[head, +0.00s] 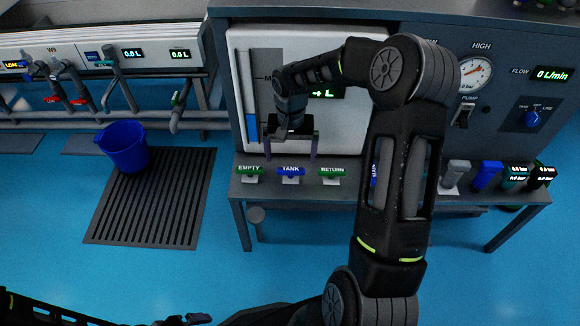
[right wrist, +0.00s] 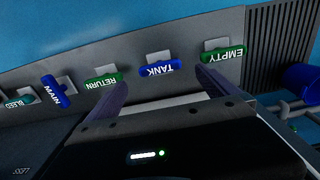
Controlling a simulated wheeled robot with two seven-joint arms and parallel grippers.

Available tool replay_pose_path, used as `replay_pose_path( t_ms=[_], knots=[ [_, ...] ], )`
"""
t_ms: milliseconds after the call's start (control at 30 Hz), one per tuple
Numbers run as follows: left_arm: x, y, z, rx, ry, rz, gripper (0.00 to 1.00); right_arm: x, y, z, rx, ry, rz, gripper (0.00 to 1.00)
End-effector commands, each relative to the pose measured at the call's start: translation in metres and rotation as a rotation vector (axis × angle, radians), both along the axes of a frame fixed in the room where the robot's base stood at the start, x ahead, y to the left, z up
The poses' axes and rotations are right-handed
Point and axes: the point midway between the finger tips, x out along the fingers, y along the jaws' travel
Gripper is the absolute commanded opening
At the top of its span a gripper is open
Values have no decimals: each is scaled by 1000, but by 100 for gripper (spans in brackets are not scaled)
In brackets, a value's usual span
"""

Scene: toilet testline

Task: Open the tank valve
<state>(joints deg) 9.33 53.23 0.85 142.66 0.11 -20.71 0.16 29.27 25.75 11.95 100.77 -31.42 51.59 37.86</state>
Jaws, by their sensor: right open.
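The tank valve has a blue handle (head: 291,171) labelled TANK, lying crosswise on the grey shelf between the green EMPTY handle (head: 250,170) and the green RETURN handle (head: 331,171). My right gripper (head: 291,155) is open and empty, its two fingers spread just behind and above the TANK handle in the head view. In the right wrist view the blue TANK handle (right wrist: 162,69) lies ahead of and between the open fingers (right wrist: 162,92), apart from them. A dark part at the bottom edge of the head view seems to be my left gripper (head: 185,319), mostly cut off.
A white tank panel (head: 240,60) with a blue level bar stands behind the shelf (head: 272,189). My right arm hides part of the MAIN handle (head: 374,178). More valves stand to the right.

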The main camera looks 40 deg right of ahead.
Motion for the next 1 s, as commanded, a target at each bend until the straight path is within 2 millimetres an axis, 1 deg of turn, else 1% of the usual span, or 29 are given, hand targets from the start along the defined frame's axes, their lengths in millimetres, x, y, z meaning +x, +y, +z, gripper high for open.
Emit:
replay_pose_path(
  t_ms=[33,100,200,300,433,700,1000],
  knots=[
    [1,1,-5,1,-1,3,98,-1,0,-11,2,2,0,98],
    [2,2,-9,3,-3,5,98,-1,1,-23,1,3,2,98],
    [3,3,-14,5,-5,8,98,-1,0,-39,1,3,1,98],
    [4,4,-17,6,-7,11,98,0,0,-50,1,2,0,98],
    [5,5,-18,7,-8,12,98,0,0,-57,1,1,1,98],
    [5,5,-18,7,-8,12,98,0,0,-57,1,1,2,98],
    [5,5,-18,7,-8,12,98,0,0,-57,0,0,1,74]
  ],
)
